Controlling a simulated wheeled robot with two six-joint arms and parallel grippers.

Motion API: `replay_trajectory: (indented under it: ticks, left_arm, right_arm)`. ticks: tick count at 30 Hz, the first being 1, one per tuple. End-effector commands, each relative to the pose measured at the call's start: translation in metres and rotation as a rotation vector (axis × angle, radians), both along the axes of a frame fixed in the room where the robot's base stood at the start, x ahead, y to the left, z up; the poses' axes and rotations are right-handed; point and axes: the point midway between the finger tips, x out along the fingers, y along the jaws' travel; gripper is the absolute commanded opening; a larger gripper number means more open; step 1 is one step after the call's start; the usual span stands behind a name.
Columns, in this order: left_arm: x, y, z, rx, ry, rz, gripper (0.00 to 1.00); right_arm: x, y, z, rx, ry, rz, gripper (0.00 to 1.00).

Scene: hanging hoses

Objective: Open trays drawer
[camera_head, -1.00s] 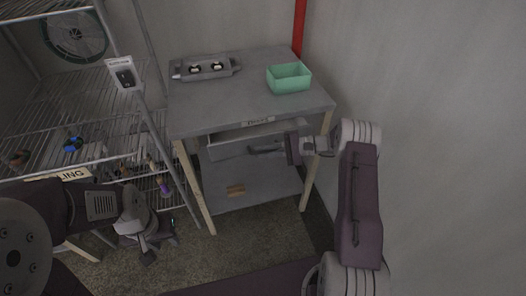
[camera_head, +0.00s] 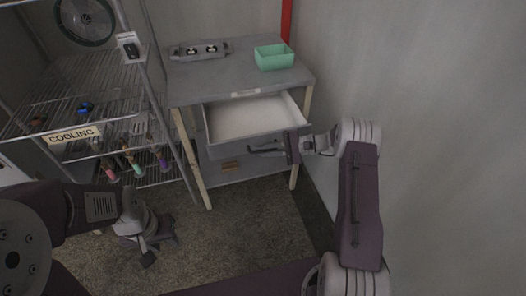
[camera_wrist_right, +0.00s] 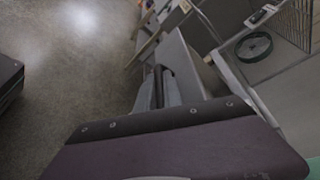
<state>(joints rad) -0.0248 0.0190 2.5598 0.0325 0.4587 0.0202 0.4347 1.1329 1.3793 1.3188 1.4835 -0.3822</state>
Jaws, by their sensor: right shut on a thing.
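The trays drawer (camera_head: 254,117) is pulled out of the grey table (camera_head: 232,74) and looks empty inside. A small label sits on the table's front edge above it. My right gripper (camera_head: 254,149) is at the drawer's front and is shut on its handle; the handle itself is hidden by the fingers. The right wrist view also shows the gripper (camera_wrist_right: 158,76) against the grey drawer front (camera_wrist_right: 182,68). My left gripper (camera_head: 150,252) hangs low over the floor at the left, away from the drawer; its fingers look spread apart.
A green bin (camera_head: 274,57) and a grey tray with fittings (camera_head: 199,50) stand on the table. A wire rack labelled COOLING (camera_head: 72,135) stands at the left. A brown block (camera_head: 231,165) lies on the lower shelf. Floor in front is clear.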

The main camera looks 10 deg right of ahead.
Motion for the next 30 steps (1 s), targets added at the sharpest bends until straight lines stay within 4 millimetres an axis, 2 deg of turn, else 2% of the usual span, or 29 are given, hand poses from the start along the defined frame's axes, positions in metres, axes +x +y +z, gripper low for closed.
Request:
replay_trajectory:
  ticks: [2, 3, 14, 24, 30]
  left_arm:
    - [0.0, 0.0, 0.0, 0.0, 0.0, 0.0, 0.36]
    - [0.0, 0.0, 0.0, 0.0, 0.0, 0.0, 0.36]
    - [0.0, 0.0, 0.0, 0.0, 0.0, 0.0, 0.36]
    - [0.0, 0.0, 0.004, 0.0, 0.0, 0.0, 0.36]
    - [0.0, 0.0, 0.004, 0.0, 0.0, 0.0, 0.36]
  right_arm:
    - [0.0, 0.0, 0.0, -0.001, 0.0, -0.001, 0.0]
    - [0.0, 0.0, 0.0, 0.0, 0.001, -0.001, 0.2]
    - [-0.001, -0.005, 0.001, 0.0, 0.001, -0.002, 0.2]
    - [-0.02, -0.071, 0.016, -0.001, 0.0, -0.004, 0.2]
    - [-0.025, -0.086, 0.019, 0.0, 0.002, -0.001, 0.2]
